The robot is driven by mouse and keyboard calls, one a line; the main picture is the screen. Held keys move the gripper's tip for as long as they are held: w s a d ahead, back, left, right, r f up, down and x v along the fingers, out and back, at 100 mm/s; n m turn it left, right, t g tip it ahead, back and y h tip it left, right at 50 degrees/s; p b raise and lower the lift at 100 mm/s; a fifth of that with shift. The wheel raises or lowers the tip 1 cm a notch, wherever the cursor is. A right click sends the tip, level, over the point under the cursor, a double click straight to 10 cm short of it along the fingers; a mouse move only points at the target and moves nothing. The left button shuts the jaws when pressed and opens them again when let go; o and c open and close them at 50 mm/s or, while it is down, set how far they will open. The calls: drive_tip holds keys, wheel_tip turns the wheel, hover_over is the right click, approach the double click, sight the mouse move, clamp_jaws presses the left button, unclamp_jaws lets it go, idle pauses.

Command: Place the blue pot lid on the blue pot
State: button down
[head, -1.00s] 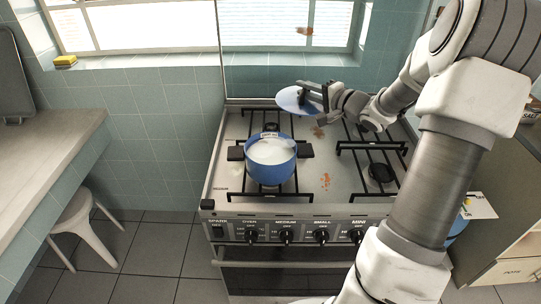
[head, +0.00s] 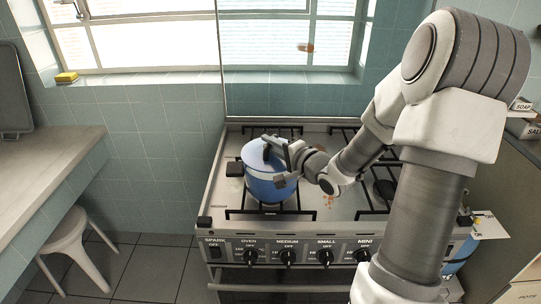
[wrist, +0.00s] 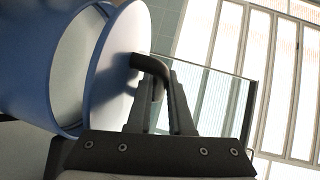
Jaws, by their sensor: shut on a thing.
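The blue pot (head: 270,188) stands on the left front burner of the stove. The pale blue pot lid (head: 257,153) is over the pot's mouth in the head view. In the wrist view the lid (wrist: 122,75) is tilted against the pot (wrist: 30,70), with a gap showing the pot's pale inside on one side. My gripper (head: 277,152) is shut on the lid's dark handle (wrist: 150,68). The wrist view shows the two fingers (wrist: 162,100) around the handle. Whether the lid's rim touches the pot is unclear. My gripper hides part of the lid and the pot's right side.
The stove (head: 220,190) has black grates; its right burners are empty. Knobs line its front. A glass panel (head: 290,90) stands behind it. A counter (head: 45,165) and a stool (head: 68,240) are at the left.

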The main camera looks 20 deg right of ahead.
drive_tip(key=shift+f, duration=1.35)
drive_tip(key=shift+f+b, duration=0.15)
drive_tip(key=shift+b, duration=0.15)
drive_tip(key=c, duration=0.8)
unclamp_jaws()
drive_tip(key=p+v, duration=0.1)
drive_tip(key=v, duration=0.5)
drive_tip(key=p+v, duration=0.1)
drive_tip(key=v, duration=0.5)
drive_tip(key=shift+r, duration=0.2)
drive_tip(key=shift+d, duration=0.1)
